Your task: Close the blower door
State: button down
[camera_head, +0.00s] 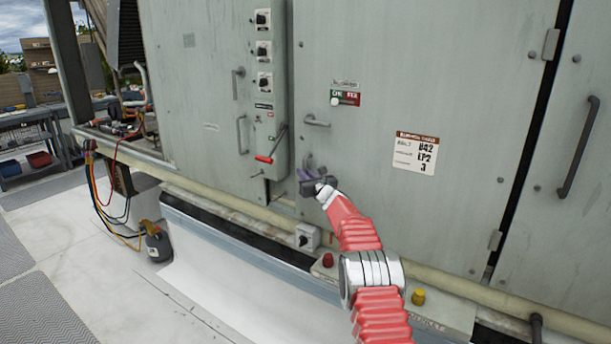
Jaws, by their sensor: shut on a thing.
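The blower door (400,90) is the large grey-green panel in the middle, with a white label, a small C-shaped handle (317,122) and hinges on its right edge. Its left edge lies close to the control panel, and I cannot tell whether it is fully flush. A dark gap runs down its hinge side. My red-sleeved arm reaches up from the bottom right. My gripper (312,183) is at the door's lower left, shut on a grey latch handle (309,163). The jaws partly hide this handle.
A control panel (264,100) with several switches and a red-gripped lever (264,159) stands just left. A pale pipe runs below the door. Red (328,260) and yellow (418,297) knobs sit on the ledge near my arm.

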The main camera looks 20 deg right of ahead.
jog(key=shift+d+r, duration=0.2)
jog(key=shift+d, duration=0.4)
jog(key=c, duration=2)
grip_release()
jog(key=shift+o, duration=0.9)
jog(key=s+d, duration=0.1)
jog(key=s, duration=1.2)
jog(key=shift+s+f, duration=0.25)
jog(key=shift+d, duration=0.1)
